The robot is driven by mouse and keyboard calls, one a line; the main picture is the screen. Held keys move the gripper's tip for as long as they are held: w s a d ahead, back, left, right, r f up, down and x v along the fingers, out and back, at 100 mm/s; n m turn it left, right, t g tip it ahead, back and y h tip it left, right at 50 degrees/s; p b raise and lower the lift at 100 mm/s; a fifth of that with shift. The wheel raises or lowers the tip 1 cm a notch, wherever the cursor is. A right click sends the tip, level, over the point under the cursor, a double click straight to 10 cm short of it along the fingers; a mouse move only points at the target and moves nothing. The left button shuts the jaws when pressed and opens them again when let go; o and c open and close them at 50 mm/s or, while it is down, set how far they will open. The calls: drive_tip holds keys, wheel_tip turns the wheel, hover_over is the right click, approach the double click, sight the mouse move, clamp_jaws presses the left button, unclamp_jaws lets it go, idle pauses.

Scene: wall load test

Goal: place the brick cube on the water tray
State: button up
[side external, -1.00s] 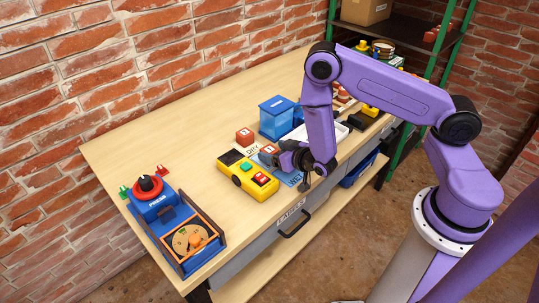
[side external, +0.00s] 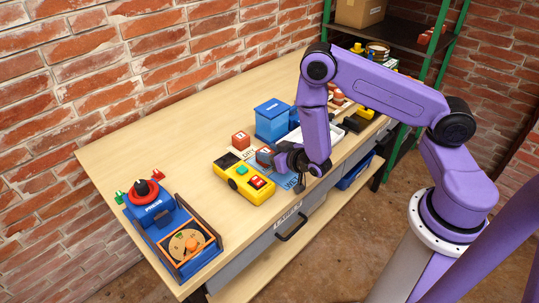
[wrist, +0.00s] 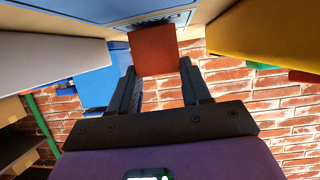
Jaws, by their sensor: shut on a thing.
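My gripper (side external: 271,158) is shut on a red-orange brick cube (side external: 263,155), just behind the yellow device. The held cube (wrist: 154,50) also shows between the two dark fingers in the wrist view. I cannot tell whether the held cube touches anything below.
A yellow device (side external: 243,178) with coloured buttons stands close to the left of my gripper. A blue box (side external: 273,120) stands behind. A blue press (side external: 150,205) sits at the table's left end. The table's (side external: 150,140) back left is clear.

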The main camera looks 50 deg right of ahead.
wheel_tip(320, 180, up, 14)
drive_tip(key=s+d, duration=0.1)
drive_tip(key=s, duration=0.2)
drive_tip(key=s+d+f, duration=0.2)
drive_tip(key=d+f, duration=0.3)
drive_tip(key=d, duration=0.5)
drive_tip(key=shift+n+y, duration=0.3)
drive_tip(key=shift+y, duration=0.1)
drive_tip(key=shift+w+f, duration=0.15)
drive_tip(key=shift+f, duration=3.6)
drive_tip(key=shift+f, duration=0.6)
drive_tip(key=o, duration=1.3)
drive_tip(key=shift+c, duration=0.2)
